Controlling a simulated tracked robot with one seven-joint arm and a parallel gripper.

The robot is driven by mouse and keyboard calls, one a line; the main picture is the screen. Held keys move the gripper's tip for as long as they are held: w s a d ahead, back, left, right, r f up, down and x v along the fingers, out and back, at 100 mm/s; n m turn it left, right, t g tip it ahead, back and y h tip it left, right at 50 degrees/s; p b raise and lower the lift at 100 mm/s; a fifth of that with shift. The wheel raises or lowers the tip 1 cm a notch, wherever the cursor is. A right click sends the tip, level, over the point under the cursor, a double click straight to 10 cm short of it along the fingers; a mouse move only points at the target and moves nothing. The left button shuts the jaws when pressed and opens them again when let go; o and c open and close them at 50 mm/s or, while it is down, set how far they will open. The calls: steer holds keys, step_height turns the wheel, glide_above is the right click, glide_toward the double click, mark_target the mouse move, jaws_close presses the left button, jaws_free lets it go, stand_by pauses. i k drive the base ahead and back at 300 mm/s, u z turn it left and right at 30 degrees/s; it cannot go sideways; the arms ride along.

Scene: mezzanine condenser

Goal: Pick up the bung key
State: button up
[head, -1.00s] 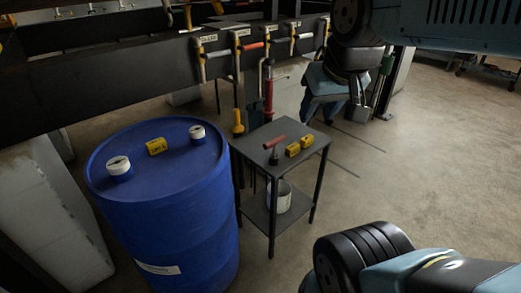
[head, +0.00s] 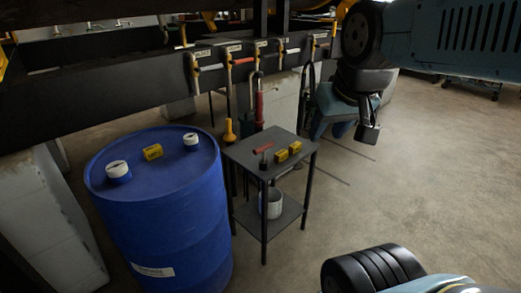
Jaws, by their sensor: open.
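A small tool with a red bar handle and a dark foot, which looks like the bung key (head: 263,149), stands on the top of a dark side table (head: 245,152). Two yellow blocks (head: 281,156) lie just to its right on the same top. My gripper (head: 367,132) hangs at the upper right, apart from the table and to the right of the red-handled tool. It is open and appears empty; its fingers are small and partly dark in this view.
A blue drum (head: 165,225) with two white-topped caps and a yellow block (head: 152,152) on its lid stands left of the table. A white bucket (head: 271,204) sits on the lower shelf. A dark beam with pipes and valves (head: 120,90) runs behind.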

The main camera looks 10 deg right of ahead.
mark_target(262, 149)
steer(key=z, duration=0.05)
steer(key=i, duration=0.9)
steer(key=u, duration=0.1)
